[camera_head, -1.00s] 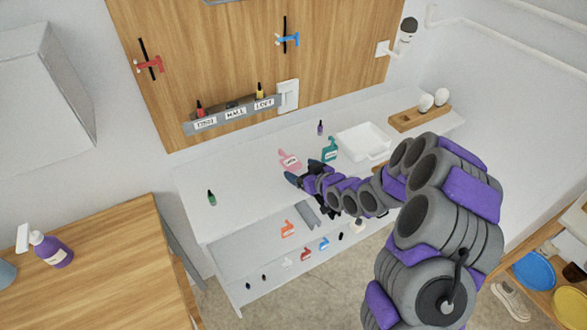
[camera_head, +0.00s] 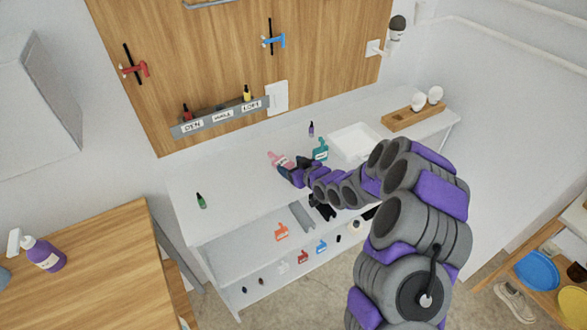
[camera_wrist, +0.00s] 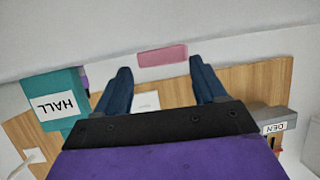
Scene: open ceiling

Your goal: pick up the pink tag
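The pink tag (camera_head: 274,157) is on the white bench top in the head view, partly hidden by my gripper. In the wrist view the pink tag (camera_wrist: 162,56) shows as a pink strip beyond and between my fingertips. My gripper (camera_head: 289,167) is open, with its two dark blue fingers apart, close beside the tag. The wrist view shows my gripper (camera_wrist: 160,66) with nothing between the fingers. Whether a finger touches the tag I cannot tell.
A teal tag (camera_head: 320,150) marked HALL stands just right of the pink one. A white tray (camera_head: 354,139), a purple bottle (camera_head: 311,129) and a green bottle (camera_head: 201,201) share the bench. An orange tag (camera_head: 282,232) and other tags lie on the lower shelf.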

